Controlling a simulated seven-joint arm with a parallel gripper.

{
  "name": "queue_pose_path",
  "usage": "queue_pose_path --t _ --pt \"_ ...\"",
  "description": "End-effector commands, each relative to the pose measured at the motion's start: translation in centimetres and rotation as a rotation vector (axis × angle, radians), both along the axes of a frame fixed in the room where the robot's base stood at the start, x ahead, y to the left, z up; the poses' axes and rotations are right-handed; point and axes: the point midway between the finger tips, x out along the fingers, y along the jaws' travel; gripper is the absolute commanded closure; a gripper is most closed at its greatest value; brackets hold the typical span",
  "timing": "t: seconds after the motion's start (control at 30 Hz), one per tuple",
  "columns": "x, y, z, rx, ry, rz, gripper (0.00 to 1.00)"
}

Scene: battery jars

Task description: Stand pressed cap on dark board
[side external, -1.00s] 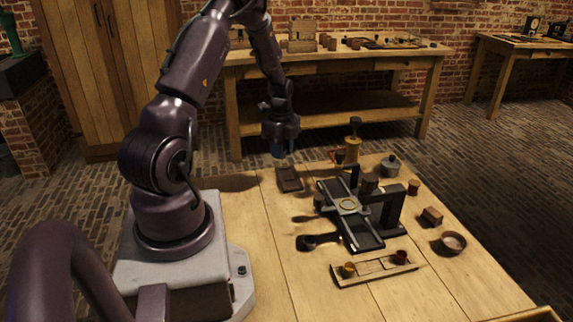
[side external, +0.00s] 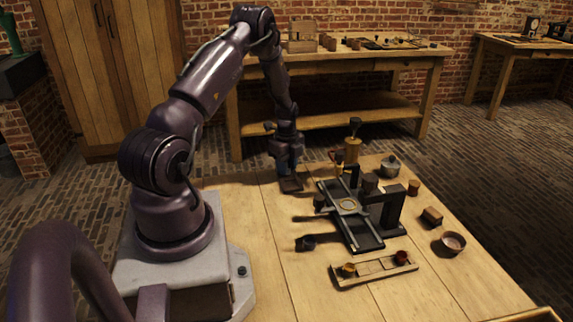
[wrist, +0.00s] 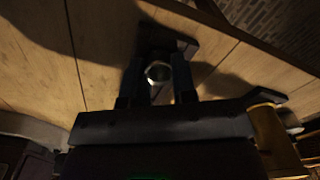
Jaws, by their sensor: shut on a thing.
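My gripper (side external: 289,168) points straight down over the dark board (side external: 291,186), a small dark slab on the table. In the wrist view my gripper (wrist: 158,78) is shut on the cap (wrist: 158,71), a small round piece with a pale, shiny rim, held between the two fingers. The board also shows in the wrist view (wrist: 188,44), behind the cap and in shadow. The cap is low over the board or touching it; I cannot tell which. In the side view the cap is hard to make out among the fingers.
A black press frame (side external: 394,212) with a slide plate stands right of the board. A brass-topped device (side external: 353,145) and a grey pot (side external: 390,166) are behind it. A wooden tray (side external: 374,268) with small cups lies in front, and a round bowl (side external: 453,243) at right.

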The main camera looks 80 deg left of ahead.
Motion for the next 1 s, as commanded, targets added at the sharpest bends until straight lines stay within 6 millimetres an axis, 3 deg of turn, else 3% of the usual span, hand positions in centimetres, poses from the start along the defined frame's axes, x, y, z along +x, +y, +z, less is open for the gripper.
queue_pose_path --t 0.03,0.1,0.13,0.47,0.57,1.0 --pt "0.0 0.0 0.0 0.001 -0.001 0.001 0.68" --pt "0.0 0.0 0.0 0.001 -0.001 0.0 0.52" --pt "0.0 0.0 0.0 0.0 0.0 0.0 0.49" --pt "0.0 0.0 0.4 0.001 -0.001 -0.001 0.49" --pt "0.1 0.1 1.7 0.003 -0.004 0.0 0.49" --pt "0.0 0.0 10.5 0.002 -0.003 0.0 0.49"
